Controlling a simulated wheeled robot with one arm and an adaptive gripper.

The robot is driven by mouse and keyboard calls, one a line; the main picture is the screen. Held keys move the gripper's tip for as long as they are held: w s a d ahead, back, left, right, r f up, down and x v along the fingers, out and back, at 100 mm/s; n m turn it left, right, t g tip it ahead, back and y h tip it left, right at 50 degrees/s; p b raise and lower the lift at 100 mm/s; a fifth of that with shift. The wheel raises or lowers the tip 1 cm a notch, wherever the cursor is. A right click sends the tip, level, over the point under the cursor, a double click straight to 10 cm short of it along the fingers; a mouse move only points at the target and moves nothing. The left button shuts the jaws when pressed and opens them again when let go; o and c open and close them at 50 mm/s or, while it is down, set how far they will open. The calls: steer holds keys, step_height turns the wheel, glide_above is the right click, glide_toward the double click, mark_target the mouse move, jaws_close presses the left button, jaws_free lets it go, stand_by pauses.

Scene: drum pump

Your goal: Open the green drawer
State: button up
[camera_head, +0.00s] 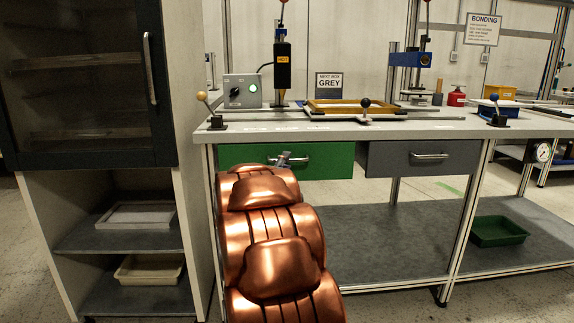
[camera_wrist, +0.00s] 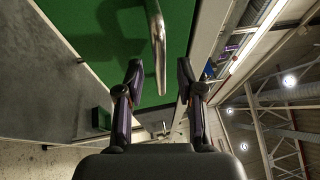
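The green drawer (camera_head: 330,160) is under the left part of the workbench, and its front looks level with the grey drawer beside it, so it appears shut. Its metal handle (camera_head: 290,159) shows just above my copper arm. In the wrist view the green front (camera_wrist: 110,40) fills the upper middle, with the handle (camera_wrist: 158,45) running down from the top edge. My gripper (camera_wrist: 158,70) is open, with one finger on each side of the handle in the picture. I cannot tell how deep the handle sits between them. In the head view my arm hides the gripper.
A grey drawer (camera_head: 420,157) with its own handle is to the right. A dark-doored cabinet (camera_head: 85,85) stands close on the left. The bench top (camera_head: 250,134) carries a fixture frame and levers. A green tray (camera_head: 497,231) lies on the lower right shelf.

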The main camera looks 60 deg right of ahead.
steer(key=shift+x, duration=1)
jaws_close()
